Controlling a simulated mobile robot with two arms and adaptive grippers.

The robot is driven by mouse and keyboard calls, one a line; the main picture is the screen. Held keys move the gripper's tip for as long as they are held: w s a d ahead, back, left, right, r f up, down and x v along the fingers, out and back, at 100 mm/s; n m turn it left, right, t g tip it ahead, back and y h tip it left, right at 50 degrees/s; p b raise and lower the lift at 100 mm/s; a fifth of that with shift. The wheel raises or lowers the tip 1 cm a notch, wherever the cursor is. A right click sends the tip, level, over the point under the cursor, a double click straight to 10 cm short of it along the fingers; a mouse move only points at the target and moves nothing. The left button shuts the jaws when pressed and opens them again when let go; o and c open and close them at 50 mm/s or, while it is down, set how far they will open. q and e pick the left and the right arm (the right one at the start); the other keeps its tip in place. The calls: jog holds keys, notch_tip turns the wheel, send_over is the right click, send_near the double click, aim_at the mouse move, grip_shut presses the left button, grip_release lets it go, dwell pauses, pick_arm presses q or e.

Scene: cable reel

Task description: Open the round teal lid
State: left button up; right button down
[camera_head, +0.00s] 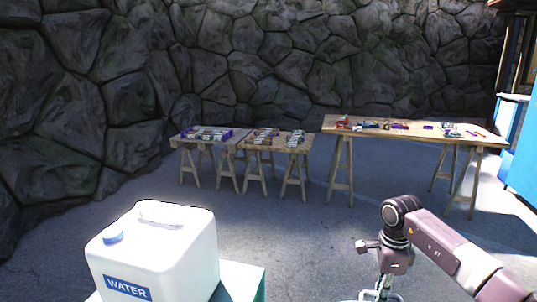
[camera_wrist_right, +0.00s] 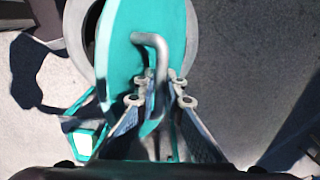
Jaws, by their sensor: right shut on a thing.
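The round teal lid (camera_wrist_right: 122,52) fills the upper middle of the right wrist view, seen at a steep angle, with a bent grey handle (camera_wrist_right: 158,44) on it. My right gripper (camera_wrist_right: 161,92) has its fingers on both sides of the handle and is shut on it. In the head view my right arm comes in from the right, and its gripper hangs down near the bottom edge, where its tips are cut off. The lid cannot be made out in the head view. My left gripper is in neither view.
A white water canister (camera_head: 165,250) stands on a teal surface (camera_head: 249,284) at the front left. Trestle tables (camera_head: 343,124) with small items stand at the back by a stone wall (camera_head: 260,60). The floor (camera_head: 290,225) between is clear.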

jog(key=w+d+b, duration=0.1)
jog(key=w+b, duration=0.2)
jog(key=w, duration=0.2)
jog(key=shift+w+d+r+b, duration=0.25)
jog(key=shift+w+r+b, duration=0.1)
jog(key=shift+w+r, duration=0.05)
dwell(0.5)
jog(key=c, duration=0.8)
grip_release()
notch_tip(320, 180, up, 7)
jog(key=p, duration=0.5)
dwell(0.5)
